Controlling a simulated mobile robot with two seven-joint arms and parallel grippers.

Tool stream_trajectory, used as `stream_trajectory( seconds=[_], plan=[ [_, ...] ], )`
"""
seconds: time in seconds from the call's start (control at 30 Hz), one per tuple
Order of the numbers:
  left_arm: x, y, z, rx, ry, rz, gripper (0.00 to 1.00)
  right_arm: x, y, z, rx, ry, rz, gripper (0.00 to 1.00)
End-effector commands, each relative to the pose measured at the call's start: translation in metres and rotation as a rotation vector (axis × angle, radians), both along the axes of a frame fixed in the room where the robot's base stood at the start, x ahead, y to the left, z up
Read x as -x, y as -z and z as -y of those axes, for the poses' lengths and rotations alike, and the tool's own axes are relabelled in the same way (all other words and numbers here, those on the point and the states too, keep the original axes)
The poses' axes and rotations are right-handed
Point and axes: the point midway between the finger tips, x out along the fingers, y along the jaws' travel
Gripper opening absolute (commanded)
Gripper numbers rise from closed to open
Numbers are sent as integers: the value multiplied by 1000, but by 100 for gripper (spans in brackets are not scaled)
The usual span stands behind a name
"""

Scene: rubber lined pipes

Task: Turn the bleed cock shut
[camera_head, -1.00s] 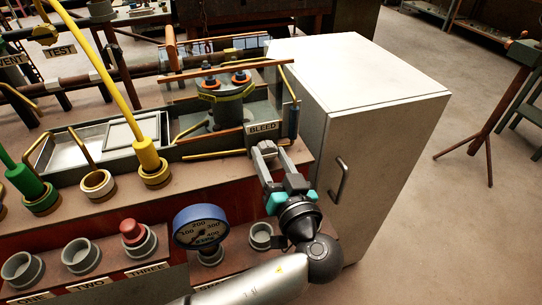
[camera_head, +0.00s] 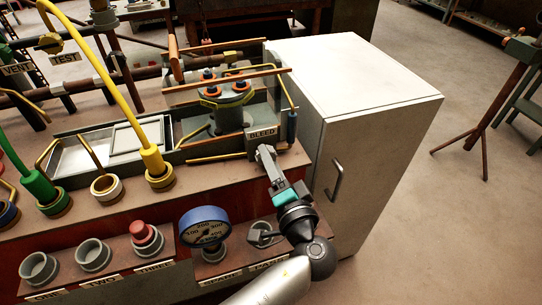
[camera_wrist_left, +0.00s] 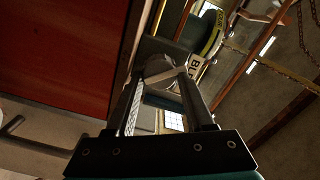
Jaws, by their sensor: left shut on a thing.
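The BLEED label (camera_head: 263,134) stands at the right end of the bench, on the front of the fitting with the orange-trimmed pot. My left gripper (camera_head: 263,152) is just below this label, with its fingers seen nearly edge-on. In the left wrist view the two fingers (camera_wrist_left: 162,82) converge on a round grey part, the bleed cock (camera_wrist_left: 160,66), and are shut on it. The cock is hidden by the fingers and the label in the head view. Part of the BLEED label (camera_wrist_left: 194,70) shows tilted beside the fingertips. My right gripper is not in view.
A white cabinet (camera_head: 375,150) stands close to the right of the gripper. A blue-rimmed gauge (camera_head: 205,227) and a red plug (camera_head: 142,231) are in front. A yellow hose (camera_head: 105,75) arches at left. Open floor lies at far right.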

Motion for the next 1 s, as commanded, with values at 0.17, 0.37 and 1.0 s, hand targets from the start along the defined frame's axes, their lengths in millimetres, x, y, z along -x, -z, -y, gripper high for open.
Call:
stream_trajectory(
  seconds=[0.17,0.37,1.0],
  plan=[
    [-1,-3,1,-160,1,-48,0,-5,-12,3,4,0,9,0],
    [-1,-2,0,-322,-1,-101,0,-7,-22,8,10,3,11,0],
    [-1,0,1,-559,1,-176,0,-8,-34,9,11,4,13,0]
  ],
)
